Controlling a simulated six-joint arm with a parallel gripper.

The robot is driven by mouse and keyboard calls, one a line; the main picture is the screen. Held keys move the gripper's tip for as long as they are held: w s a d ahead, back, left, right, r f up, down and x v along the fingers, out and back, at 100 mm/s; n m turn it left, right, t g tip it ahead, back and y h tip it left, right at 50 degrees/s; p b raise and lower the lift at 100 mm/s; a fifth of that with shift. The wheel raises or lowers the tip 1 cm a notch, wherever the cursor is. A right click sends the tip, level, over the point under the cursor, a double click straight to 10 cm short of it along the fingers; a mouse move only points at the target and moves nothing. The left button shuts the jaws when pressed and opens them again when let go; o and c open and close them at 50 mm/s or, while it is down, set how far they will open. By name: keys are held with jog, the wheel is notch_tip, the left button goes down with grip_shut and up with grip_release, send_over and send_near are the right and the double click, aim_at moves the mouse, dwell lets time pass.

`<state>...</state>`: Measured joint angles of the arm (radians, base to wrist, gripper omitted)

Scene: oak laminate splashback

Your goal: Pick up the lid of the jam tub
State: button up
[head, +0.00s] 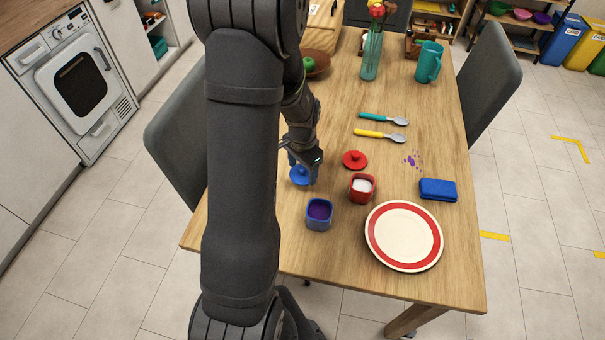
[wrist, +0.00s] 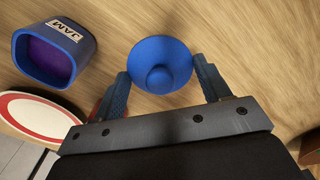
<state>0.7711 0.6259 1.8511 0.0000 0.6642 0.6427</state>
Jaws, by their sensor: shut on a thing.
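The jam tub (head: 319,215) is a blue open tub with purple contents, standing on the table. In the wrist view the tub (wrist: 78,72) shows its JAM label. The blue lid (head: 299,177), round with a knob, is left of and behind the tub, apart from it. My gripper (head: 303,162) is over the lid. In the wrist view the lid (wrist: 161,50) sits between the two fingers of my gripper (wrist: 163,80), which is shut on it. I cannot tell whether the lid touches the table.
A red tub (head: 362,190) with white contents and a red lid (head: 355,160) are to the right. Farther right are a red-rimmed plate (head: 403,237), a blue folded cloth (head: 438,189) and purple spots (head: 412,160). Teal (head: 385,119) and yellow (head: 380,135) spoons lie behind.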

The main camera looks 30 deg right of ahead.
jog(key=s+d+r, duration=0.3)
jog(key=s+r, duration=0.4)
jog(key=s, duration=0.4)
jog(key=s+a+r, duration=0.2)
jog(key=a, duration=0.4)
jog(key=shift+w+f, duration=0.15)
jog(key=shift+f, duration=2.95)
jog(key=shift+d+f, duration=0.1)
jog(key=shift+f, duration=0.05)
jog(key=o, duration=1.1)
jog(key=shift+o, duration=0.2)
notch_tip(320, 180, up, 7)
